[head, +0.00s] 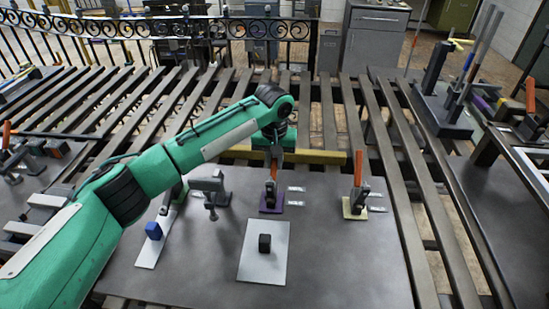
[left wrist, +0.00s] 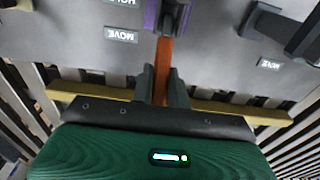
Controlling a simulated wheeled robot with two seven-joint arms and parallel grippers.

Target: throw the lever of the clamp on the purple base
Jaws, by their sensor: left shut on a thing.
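The clamp (head: 269,197) on the purple base (head: 271,209) stands on the grey table, in the middle of the head view. Its orange lever points up from the clamp; the lever (left wrist: 164,62) shows clearly in the left wrist view. My left gripper (left wrist: 161,88) is shut on the lever, with one dark finger on each side of it. In the head view my left gripper (head: 272,160) is above the clamp, and it hides the lever's upper end. Part of the purple base (left wrist: 151,14) shows at the top of the left wrist view. My right gripper is not in view.
Another clamp with an orange lever (head: 357,168) stands on a cream base (head: 354,211) to the right. A black block (head: 264,243) sits on a white plate (head: 262,271) in front. A grey clamp (head: 210,188) and a blue block (head: 153,230) are left. The table's front right is clear.

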